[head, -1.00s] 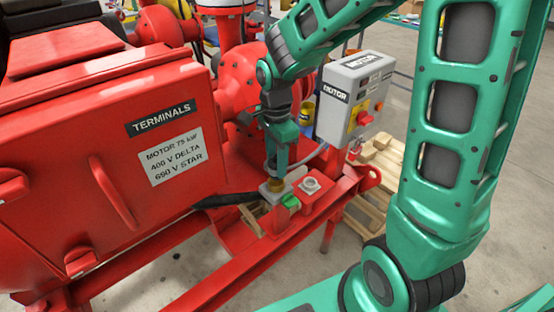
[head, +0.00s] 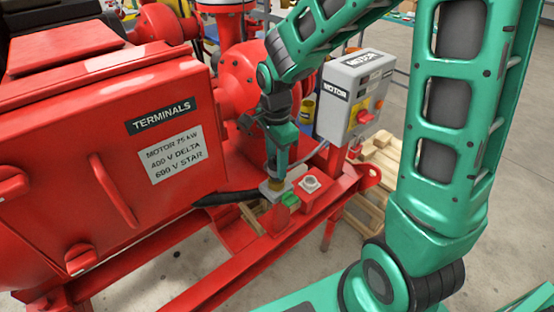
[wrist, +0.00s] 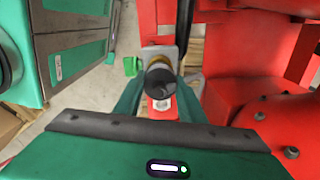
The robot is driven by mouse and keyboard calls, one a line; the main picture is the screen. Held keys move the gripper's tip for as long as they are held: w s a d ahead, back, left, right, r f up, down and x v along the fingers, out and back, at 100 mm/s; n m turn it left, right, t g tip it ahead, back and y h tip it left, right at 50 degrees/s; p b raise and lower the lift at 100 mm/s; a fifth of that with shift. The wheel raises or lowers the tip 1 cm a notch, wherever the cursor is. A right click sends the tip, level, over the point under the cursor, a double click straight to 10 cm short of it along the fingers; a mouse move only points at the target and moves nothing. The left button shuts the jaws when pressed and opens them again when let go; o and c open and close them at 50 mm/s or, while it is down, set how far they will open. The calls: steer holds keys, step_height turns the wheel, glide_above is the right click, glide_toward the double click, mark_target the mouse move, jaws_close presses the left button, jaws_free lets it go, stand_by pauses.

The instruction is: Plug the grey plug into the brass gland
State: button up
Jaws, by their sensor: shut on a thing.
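The brass gland (head: 276,184) sits on a grey plate at the end of the red skid rail. It also shows in the wrist view (wrist: 156,62) as a brass ring, partly covered. My gripper (head: 277,172) points down right above the gland. In the wrist view my gripper (wrist: 160,100) is shut on the grey plug (wrist: 162,84), a dark round body between the green fingers. The plug overlaps the gland in that view. My fingers hide the plug in the head view, so I cannot tell how deep it sits or whether it touches.
A grey motor control box (head: 354,95) stands behind, to the right. The red terminal housing (head: 110,150) fills the left. A black cable (head: 228,197) runs close by.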

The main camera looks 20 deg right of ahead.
steer(key=shift+f, duration=1.15)
stand_by(0.4)
steer(key=o, duration=1.2)
steer(key=shift+o, duration=0.2)
steer(key=shift+r, duration=0.15)
step_height(320, 180, up, 10)
steer(key=shift+r, duration=0.25)
